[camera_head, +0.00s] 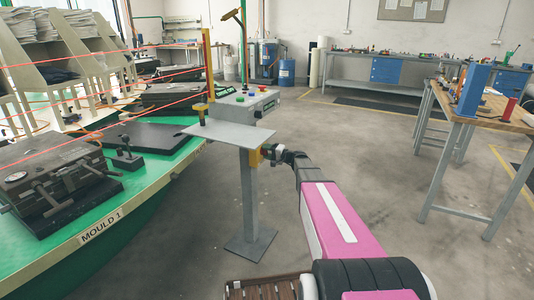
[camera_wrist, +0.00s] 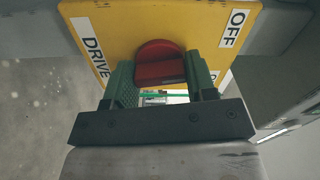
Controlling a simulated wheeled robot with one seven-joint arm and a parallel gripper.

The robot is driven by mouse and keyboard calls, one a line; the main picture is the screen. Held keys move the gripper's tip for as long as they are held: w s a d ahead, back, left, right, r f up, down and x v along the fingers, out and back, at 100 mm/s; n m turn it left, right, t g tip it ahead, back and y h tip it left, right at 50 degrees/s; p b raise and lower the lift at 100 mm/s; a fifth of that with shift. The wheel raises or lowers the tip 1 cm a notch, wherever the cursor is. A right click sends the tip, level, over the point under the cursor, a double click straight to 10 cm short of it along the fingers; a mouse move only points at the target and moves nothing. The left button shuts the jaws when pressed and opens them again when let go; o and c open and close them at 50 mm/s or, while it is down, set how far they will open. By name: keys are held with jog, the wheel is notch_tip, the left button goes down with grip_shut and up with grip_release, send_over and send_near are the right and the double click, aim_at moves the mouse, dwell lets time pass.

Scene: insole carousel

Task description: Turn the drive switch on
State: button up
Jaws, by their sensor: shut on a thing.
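The drive switch is a red knob (camera_wrist: 160,62) on a yellow plate (camera_wrist: 120,25) that fills the top of the wrist view. A "DRIVE" label (camera_wrist: 93,48) is at the plate's left and an "OFF" label (camera_wrist: 236,29) at its upper right. Another white label at the lower right is mostly hidden by a finger. The knob's raised bar runs roughly across the picture. My gripper (camera_wrist: 161,78) has its green fingers shut on the knob, one on each side. In the head view my gripper (camera_head: 273,153) is at the yellow plate (camera_head: 255,158) on the grey post.
A grey shelf (camera_head: 225,139) and a control box (camera_head: 243,106) with buttons top the post (camera_head: 251,200). The green carousel (camera_head: 130,200) with moulds and red light beams is at left. A wooden workbench (camera_head: 500,112) stands at right. The floor between is open.

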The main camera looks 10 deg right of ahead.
jog(key=m, duration=0.5)
jog(key=shift+m, duration=0.3)
jog(key=m, duration=0.5)
jog(key=shift+m, duration=0.3)
jog(key=o, duration=0.9)
jog(key=shift+o, duration=0.2)
jog(key=v, duration=1.1)
jog(key=shift+w, duration=0.1)
